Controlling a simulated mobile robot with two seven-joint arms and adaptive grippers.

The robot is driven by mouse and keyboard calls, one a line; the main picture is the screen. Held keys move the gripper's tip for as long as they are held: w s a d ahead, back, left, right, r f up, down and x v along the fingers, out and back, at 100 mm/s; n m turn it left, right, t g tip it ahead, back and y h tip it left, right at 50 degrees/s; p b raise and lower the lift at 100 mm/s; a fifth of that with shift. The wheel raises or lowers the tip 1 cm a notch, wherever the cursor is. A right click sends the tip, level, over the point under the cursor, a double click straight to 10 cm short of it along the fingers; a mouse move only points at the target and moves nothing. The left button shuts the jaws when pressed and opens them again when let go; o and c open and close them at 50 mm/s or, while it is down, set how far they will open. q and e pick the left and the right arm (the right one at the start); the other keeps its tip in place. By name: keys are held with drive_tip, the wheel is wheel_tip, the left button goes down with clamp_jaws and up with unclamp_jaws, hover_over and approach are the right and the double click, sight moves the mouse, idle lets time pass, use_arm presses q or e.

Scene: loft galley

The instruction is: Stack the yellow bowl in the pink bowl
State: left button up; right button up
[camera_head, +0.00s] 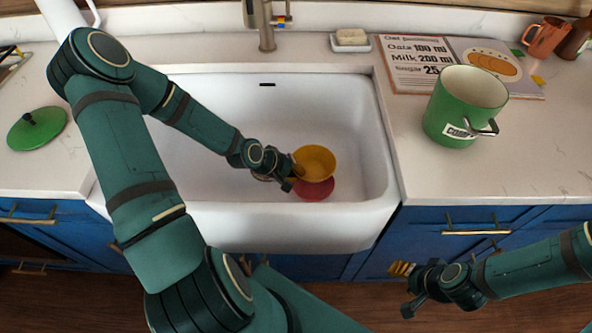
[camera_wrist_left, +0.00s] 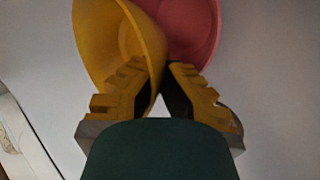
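The yellow bowl (camera_head: 316,161) is in the white sink, held by its rim at its left side in the head view. My left gripper (camera_head: 294,177) is shut on that rim; in the left wrist view the rim of the yellow bowl (camera_wrist_left: 105,45) passes between the fingers (camera_wrist_left: 160,85). The pink bowl (camera_head: 316,190), reddish in the head view, lies below and partly hidden by the yellow one. It also shows in the left wrist view (camera_wrist_left: 192,25). Whether the bowls touch cannot be told. My right gripper (camera_head: 405,288) is open and empty in front of the blue cabinets.
The sink (camera_head: 230,215) has raised walls around the bowls, with bare floor to the left. A faucet (camera_head: 264,25) stands behind it. A green pot (camera_head: 455,115) and a recipe board (camera_head: 415,65) are on the right counter. A green lid (camera_head: 37,133) lies on the left counter.

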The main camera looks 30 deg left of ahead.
use_arm(q)
drive_tip(key=o, duration=0.5)
drive_tip(key=shift+o, duration=0.2)
drive_tip(key=shift+r, duration=0.3)
drive_tip(key=p+v, duration=0.6)
drive_tip(key=v, duration=0.6)
drive_tip(key=shift+r+p, duration=0.3)
drive_tip(key=shift+p, duration=0.1)
